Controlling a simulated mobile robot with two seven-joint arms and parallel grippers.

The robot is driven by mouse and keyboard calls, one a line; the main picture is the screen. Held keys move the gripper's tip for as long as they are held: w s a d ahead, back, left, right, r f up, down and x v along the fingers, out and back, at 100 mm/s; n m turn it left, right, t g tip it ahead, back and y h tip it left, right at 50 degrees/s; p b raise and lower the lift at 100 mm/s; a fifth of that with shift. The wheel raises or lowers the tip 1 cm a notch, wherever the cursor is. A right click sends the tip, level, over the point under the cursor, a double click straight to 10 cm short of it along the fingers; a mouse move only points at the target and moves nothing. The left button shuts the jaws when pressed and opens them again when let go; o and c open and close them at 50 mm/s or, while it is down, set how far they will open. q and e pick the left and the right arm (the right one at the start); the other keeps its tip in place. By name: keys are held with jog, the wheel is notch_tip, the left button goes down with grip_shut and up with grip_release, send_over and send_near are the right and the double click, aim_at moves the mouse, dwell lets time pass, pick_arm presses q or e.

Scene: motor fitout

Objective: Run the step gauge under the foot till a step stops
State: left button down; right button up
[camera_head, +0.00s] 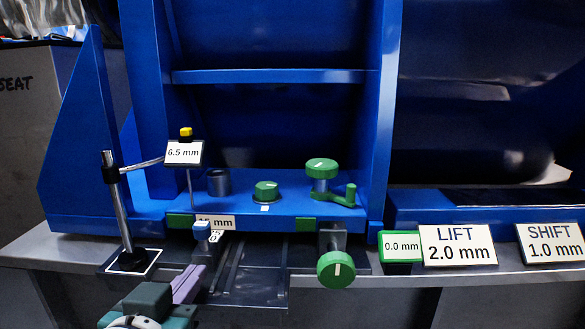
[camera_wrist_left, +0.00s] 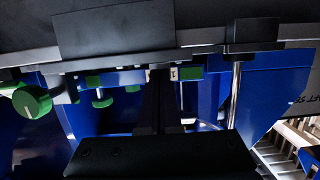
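My left gripper (camera_head: 188,282) reaches in from the bottom left, its fingers pointing at the front edge of the blue frame. Just beyond its fingertips is a small piece with a light blue top and a white marked strip (camera_head: 203,231), likely the step gauge. It partly covers a label ending in "mm" (camera_head: 225,222). I cannot tell whether the fingers touch or hold the piece. The dark fingers (camera_wrist_left: 160,105) also show in the left wrist view, with a small tile marked 1 (camera_wrist_left: 174,73) near their ends. The foot's underside is hidden. My right gripper is not in view.
A dial stand (camera_head: 120,210) with a 6.5 mm display (camera_head: 184,153) stands at left. Green knobs (camera_head: 321,168) (camera_head: 336,269) and a green-framed 0.0 mm display (camera_head: 401,246) are to the right. Signs read LIFT 2.0 mm (camera_head: 457,246) and SHIFT 1.0 mm (camera_head: 552,243).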

pick_arm(q)
jog(key=shift+w, duration=0.2)
dwell(0.4)
jog(key=shift+w, duration=0.45)
jog(key=shift+s, duration=0.1)
jog(key=s+r+p, duration=0.5)
jog(key=s+r, duration=0.1)
jog(key=s, duration=0.2)
dwell(1.0)
jog(key=shift+a, duration=0.15)
